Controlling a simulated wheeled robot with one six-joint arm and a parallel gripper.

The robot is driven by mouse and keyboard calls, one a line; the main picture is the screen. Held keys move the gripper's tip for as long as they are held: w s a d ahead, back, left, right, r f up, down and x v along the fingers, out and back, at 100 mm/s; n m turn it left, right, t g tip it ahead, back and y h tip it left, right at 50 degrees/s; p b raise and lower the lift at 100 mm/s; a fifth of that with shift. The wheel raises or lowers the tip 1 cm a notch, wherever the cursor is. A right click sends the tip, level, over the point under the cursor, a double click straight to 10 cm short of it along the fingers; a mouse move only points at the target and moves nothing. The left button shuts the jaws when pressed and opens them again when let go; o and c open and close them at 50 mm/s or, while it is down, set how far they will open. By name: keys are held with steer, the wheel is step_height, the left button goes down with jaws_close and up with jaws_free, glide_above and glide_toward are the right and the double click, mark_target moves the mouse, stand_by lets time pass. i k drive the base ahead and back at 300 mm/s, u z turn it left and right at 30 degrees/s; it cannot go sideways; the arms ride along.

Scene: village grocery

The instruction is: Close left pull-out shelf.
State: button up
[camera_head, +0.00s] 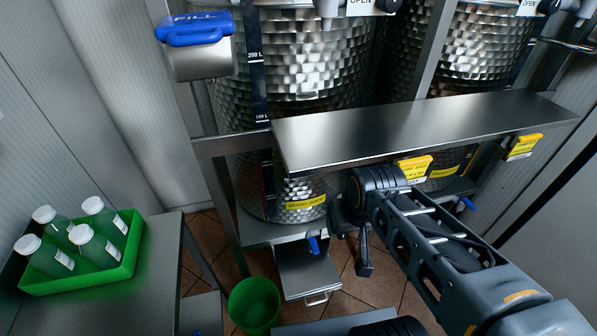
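The left pull-out shelf (308,268) is a small steel plate low under the left steel tank (305,120). It sticks out toward me, with a bar handle (317,299) at its front edge. My gripper (364,262) points down just right of this shelf and appears apart from it. A dark finger shows, but the opening between the fingers is not clear. My arm hides the area under the right tank (480,45), so I cannot see a right pull-out shelf.
A long steel ledge (420,128) crosses in front of the tanks, above the shelf. A blue tap (313,244) hangs at the left tank. A green bin (254,305) stands left of the shelf. A steel table (160,270) at left holds a green crate (85,280) with several bottles.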

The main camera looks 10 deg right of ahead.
mark_target(303, 274)
steer(key=u, duration=0.75)
steer(key=k, duration=0.5)
steer(key=u, duration=0.35)
